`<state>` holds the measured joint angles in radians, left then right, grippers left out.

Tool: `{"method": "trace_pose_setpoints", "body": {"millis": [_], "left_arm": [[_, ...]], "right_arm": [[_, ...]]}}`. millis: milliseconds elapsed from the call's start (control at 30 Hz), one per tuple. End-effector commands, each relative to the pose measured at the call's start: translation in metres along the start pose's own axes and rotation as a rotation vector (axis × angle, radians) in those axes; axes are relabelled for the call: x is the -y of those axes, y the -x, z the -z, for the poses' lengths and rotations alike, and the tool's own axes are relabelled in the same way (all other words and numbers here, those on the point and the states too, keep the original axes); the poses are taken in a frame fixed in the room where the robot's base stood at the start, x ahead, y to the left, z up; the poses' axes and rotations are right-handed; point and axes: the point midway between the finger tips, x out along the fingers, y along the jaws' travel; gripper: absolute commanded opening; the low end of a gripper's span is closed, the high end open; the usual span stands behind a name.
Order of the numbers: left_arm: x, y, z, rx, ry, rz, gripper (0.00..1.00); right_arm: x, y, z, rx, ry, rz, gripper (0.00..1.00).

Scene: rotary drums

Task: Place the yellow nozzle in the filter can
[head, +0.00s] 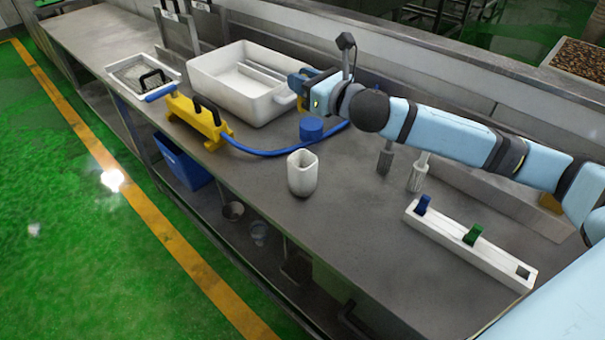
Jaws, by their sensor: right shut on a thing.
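My right gripper (303,92) reaches in from the right and is shut, high over the bench near the right end of the white tub. A small patch of yellow at its tip fits the yellow nozzle (300,103); the gripper hides most of it. A white open-topped can (302,178), which I take for the filter can, stands upright on the bench, lower in the picture and apart from the gripper. A white rack (450,241) at the right holds a blue nozzle (423,204) and a green nozzle (473,234); its right-hand slot is empty. My left gripper is not in view.
A white tub (225,95) stands behind a yellow fixture (197,124) with a blue hose (270,153). A blue cylinder (311,128) stands below the gripper. Two metal posts stand under my arm. The bench (350,245) is clear around the white can.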

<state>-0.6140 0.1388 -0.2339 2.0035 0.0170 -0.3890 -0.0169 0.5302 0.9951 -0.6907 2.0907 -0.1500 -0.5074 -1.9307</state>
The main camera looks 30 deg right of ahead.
Motion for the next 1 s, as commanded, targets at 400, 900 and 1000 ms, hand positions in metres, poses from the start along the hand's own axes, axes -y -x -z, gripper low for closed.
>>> {"method": "trace_pose_setpoints", "body": {"millis": [400,900,1000], "left_arm": [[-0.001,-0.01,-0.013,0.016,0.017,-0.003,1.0],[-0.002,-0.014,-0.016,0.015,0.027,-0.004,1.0],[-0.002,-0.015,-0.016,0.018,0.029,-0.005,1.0]], "right_arm": [[-0.001,0.001,0.116,-0.005,-0.008,0.002,0.01],[-0.001,0.001,0.174,-0.004,-0.004,0.002,0.01],[-0.001,0.001,0.185,-0.003,-0.004,0.002,0.01]]}}
